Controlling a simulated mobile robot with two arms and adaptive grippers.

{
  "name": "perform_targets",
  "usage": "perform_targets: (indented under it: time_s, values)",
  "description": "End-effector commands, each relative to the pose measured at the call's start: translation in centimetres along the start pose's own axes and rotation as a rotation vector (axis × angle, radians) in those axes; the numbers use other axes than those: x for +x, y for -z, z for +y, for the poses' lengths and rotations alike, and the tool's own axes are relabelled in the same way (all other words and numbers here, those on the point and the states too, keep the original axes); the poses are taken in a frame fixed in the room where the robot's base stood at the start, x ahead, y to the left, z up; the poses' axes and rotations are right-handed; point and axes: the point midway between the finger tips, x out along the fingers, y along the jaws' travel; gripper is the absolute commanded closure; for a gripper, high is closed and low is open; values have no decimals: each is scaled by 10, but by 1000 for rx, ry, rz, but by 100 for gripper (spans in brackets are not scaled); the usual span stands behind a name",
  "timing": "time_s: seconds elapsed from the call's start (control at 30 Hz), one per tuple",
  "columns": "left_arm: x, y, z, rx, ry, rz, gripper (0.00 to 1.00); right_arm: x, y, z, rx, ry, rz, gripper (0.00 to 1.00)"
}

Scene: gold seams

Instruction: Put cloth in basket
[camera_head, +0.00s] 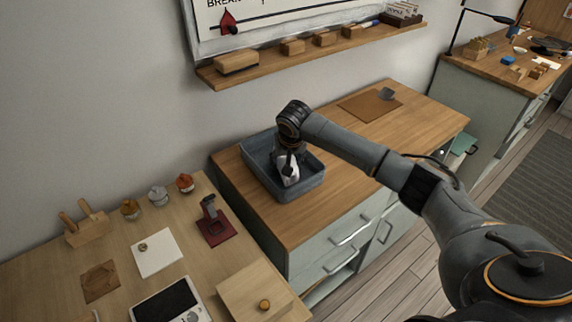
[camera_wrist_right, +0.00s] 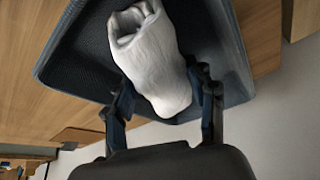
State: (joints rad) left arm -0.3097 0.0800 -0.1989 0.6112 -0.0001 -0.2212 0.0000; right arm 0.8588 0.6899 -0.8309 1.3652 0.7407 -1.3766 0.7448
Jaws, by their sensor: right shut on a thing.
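The white cloth (camera_head: 290,171) is bunched up and held by my right gripper (camera_head: 288,160) over the dark blue-grey basket (camera_head: 306,189) on the wooden counter. In the right wrist view the cloth (camera_wrist_right: 152,60) sits between the two fingers of the right gripper (camera_wrist_right: 165,100), with the basket (camera_wrist_right: 80,42) behind it. The cloth is within the basket's outline; I cannot tell whether it touches the bottom. The arm hides part of the basket's back edge. My left gripper does not show.
A brown mat (camera_head: 368,106) with a grey item lies farther along the counter. A wall shelf (camera_head: 330,50) with wooden blocks runs above. At the lower left, a table holds a red stand (camera_head: 214,229), a white square (camera_head: 155,253) and a scale (camera_head: 172,303).

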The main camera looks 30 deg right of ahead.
Motion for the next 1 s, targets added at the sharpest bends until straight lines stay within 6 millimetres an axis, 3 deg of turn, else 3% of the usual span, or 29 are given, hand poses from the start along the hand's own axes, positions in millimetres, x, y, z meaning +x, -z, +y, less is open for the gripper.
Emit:
perform_targets:
  time_s: [0.17,0.53,0.57,0.63,1.0]
  values:
    - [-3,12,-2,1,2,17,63,20,-8,0,1,0,0,73]
    - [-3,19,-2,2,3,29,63,23,-9,0,0,1,1,73]
    - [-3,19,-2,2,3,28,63,23,-9,0,0,1,2,38]
    - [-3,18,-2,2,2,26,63,23,-9,0,0,0,2,24]
    - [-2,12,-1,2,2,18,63,21,-8,0,0,0,2,22]
